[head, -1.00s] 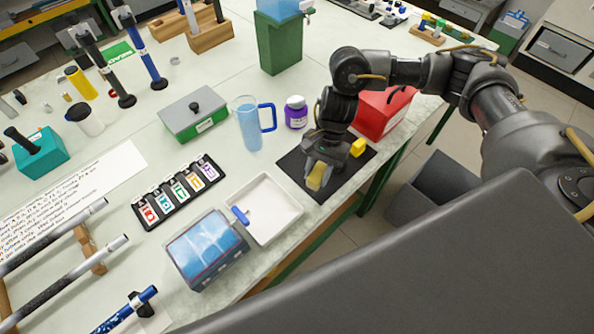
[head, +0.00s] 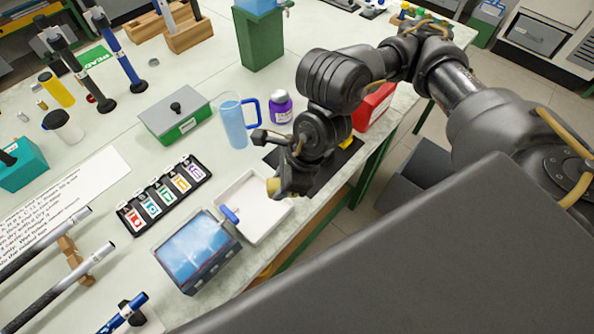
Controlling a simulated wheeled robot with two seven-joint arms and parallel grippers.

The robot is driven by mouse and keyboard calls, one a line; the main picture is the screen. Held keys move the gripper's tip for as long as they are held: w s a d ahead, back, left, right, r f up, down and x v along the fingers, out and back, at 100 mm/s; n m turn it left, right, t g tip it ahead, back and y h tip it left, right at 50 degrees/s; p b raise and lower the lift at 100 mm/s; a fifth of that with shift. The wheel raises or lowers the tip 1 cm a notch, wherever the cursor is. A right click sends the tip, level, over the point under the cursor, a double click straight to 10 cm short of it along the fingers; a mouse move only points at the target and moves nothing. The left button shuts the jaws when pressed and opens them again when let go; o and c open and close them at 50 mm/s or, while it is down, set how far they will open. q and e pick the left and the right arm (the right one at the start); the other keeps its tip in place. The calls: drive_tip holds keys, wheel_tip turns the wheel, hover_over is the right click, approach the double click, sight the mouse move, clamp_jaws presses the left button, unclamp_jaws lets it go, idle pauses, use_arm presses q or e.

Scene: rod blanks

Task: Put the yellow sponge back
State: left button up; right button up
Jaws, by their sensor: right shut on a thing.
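My right gripper (head: 277,188) is shut on the yellow sponge (head: 273,186), of which only a small end shows past the dark fingers. It holds the sponge at the right upper edge of the white tray (head: 262,228), in this view; I cannot tell its height. The black mat (head: 347,157) lies to the right, largely hidden behind my right arm. Another yellow piece (head: 346,129) shows partly beside my wrist. My left gripper is not in view.
A clear box with blue contents (head: 195,250) stands left of the tray, a blue-handled tool (head: 230,214) beside it. A blue jug (head: 233,122), a purple bottle (head: 281,106) and a red bin (head: 374,106) stand behind. The table's front edge is close.

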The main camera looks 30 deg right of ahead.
drive_tip(key=shift+r, duration=0.1)
drive_tip(key=w+d+f, duration=0.5)
drive_tip(key=w+f, duration=0.1)
drive_tip(key=w+d+f, duration=0.3)
drive_tip(key=w, duration=0.1)
drive_tip(key=shift+d, duration=0.35)
drive_tip(key=shift+w+d+f, duration=0.15)
drive_tip(key=shift+d+f, duration=0.05)
drive_tip(key=shift+f, duration=0.2)
wheel_tip(320, 180, down, 3)
drive_tip(key=shift+r+p, duration=0.1)
drive_tip(key=shift+p, duration=0.55)
drive_tip(key=shift+f, duration=0.25)
drive_tip(key=shift+w, duration=0.1)
